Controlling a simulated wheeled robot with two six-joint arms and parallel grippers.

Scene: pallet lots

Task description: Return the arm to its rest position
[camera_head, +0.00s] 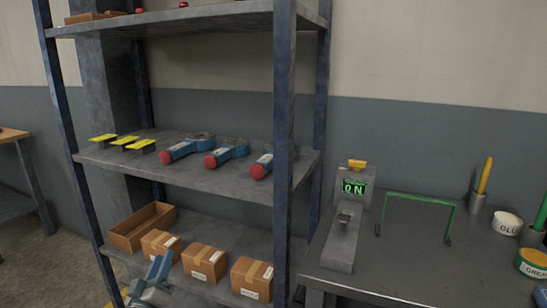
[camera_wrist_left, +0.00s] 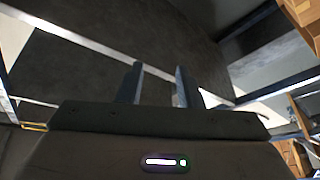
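My left gripper (camera_head: 160,265) shows at the bottom left of the head view, in front of the lowest visible shelf and its cartons. In the left wrist view its two fingers (camera_wrist_left: 157,78) stand apart with a clear gap and nothing between them. Beyond the fingers are a dark grey surface and pale bars. Most of my left arm is out of the picture. My right gripper is not in view.
A blue-post rack (camera_head: 284,110) holds several cartons (camera_head: 204,262), an open box (camera_head: 142,227), blue red-ended tools (camera_head: 227,154) and yellow-topped pieces (camera_head: 123,141). A grey bench (camera_head: 400,265) with a green-display device (camera_head: 355,187) stands at right.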

